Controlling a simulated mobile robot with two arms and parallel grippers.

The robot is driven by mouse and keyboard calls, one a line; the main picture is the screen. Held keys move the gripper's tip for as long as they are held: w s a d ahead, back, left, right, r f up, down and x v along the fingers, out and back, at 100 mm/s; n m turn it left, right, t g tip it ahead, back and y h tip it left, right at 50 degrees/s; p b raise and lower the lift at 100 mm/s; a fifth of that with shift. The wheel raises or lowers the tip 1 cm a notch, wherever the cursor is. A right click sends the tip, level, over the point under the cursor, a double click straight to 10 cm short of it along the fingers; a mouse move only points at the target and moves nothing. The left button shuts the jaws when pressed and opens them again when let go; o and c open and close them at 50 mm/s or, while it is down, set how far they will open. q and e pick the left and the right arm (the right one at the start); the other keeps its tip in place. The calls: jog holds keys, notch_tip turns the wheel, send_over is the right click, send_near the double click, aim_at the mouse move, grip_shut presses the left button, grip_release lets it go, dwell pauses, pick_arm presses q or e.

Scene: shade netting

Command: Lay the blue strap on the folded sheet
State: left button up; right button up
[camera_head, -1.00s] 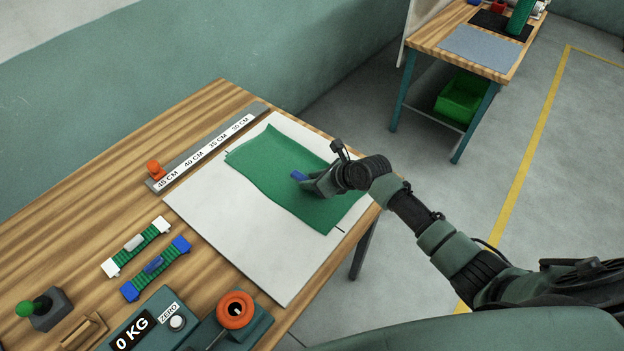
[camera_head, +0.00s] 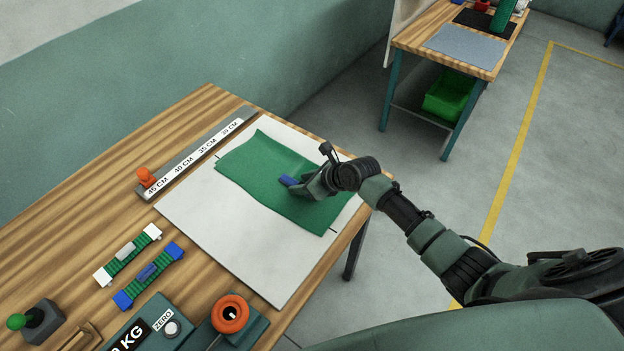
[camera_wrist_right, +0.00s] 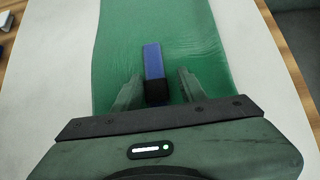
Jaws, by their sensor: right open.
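A blue strap (camera_head: 289,180) with a black section shows over the green folded sheet (camera_head: 260,170). In the right wrist view the strap (camera_wrist_right: 153,62) appears to lie flat on the sheet (camera_wrist_right: 110,50), its black part between my fingers. My right gripper (camera_wrist_right: 160,88) is open, one finger on each side of the strap with gaps beside it. In the head view the right gripper (camera_head: 302,187) is low over the sheet and hides the strap's near end. My left gripper is not in view.
The sheet lies on a white board (camera_head: 215,230). A ruler bar (camera_head: 200,155) with an orange stop (camera_head: 147,177) runs along the board's far-left side. A green band with white ends (camera_head: 127,254) and one with blue ends (camera_head: 149,276) lie at the left. A scale (camera_head: 150,325) stands in front.

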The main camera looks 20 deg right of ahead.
jog(key=v, duration=1.2)
jog(key=shift+r, duration=0.2)
